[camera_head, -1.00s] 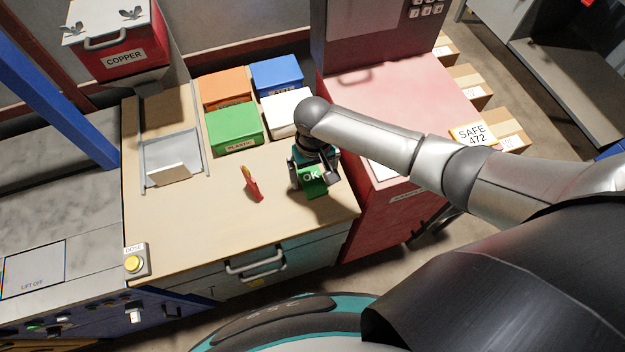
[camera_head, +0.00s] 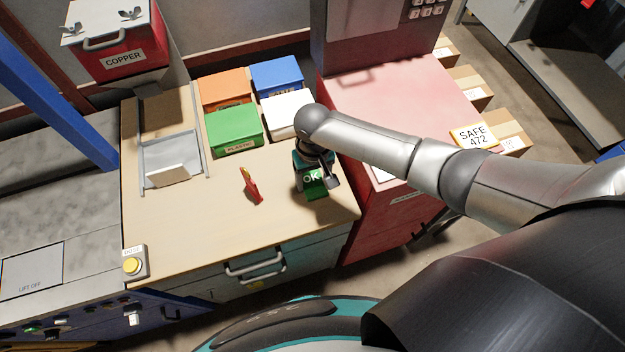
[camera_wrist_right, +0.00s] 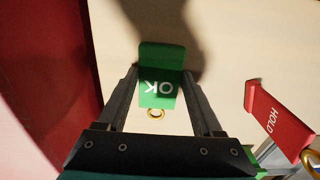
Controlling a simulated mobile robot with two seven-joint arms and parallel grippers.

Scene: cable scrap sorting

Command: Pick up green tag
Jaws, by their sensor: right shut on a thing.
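The green tag (camera_head: 316,184) with white "OK" lettering is at the right front part of the wooden bench top. My right gripper (camera_head: 315,183) is over it, pointing down. In the right wrist view the green tag (camera_wrist_right: 161,76) lies between the two fingers of my right gripper (camera_wrist_right: 161,82), which is shut on it. A small brass ring shows at the tag's near end. The gripper partly hides the tag in the head view. Whether the tag touches the bench is hard to tell. My left gripper is not in view.
Green (camera_head: 234,128), orange, white and blue bins stand behind. A red cabinet (camera_head: 400,100) is close on the right.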

